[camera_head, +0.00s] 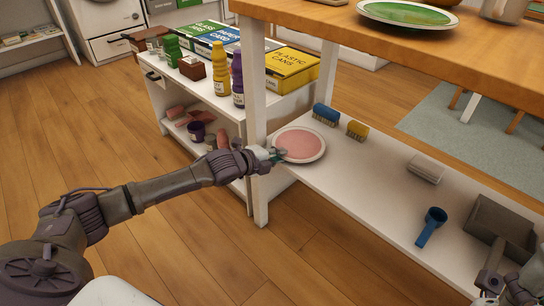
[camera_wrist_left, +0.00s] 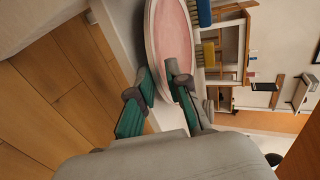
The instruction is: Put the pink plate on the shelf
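The pink plate (camera_head: 299,145) has a white rim and lies about flat at the left end of the white lower shelf (camera_head: 375,185) under the wooden table. It fills the upper middle of the left wrist view (camera_wrist_left: 172,30). My left gripper (camera_head: 272,155) is at the plate's left rim. In the left wrist view its two fingers (camera_wrist_left: 158,72) stand apart, with the rim between them and one finger over the plate. Contact with the rim is unclear. My right gripper (camera_head: 500,289) is partly in view at the bottom right; its fingers are unclear.
A blue brush (camera_head: 325,114), yellow brush (camera_head: 357,130), white block (camera_head: 426,168), blue scoop (camera_head: 431,227) and grey dustpan (camera_head: 500,228) lie on the lower shelf. A table leg (camera_head: 255,110) stands beside my left gripper. A green plate (camera_head: 407,14) sits on the tabletop.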

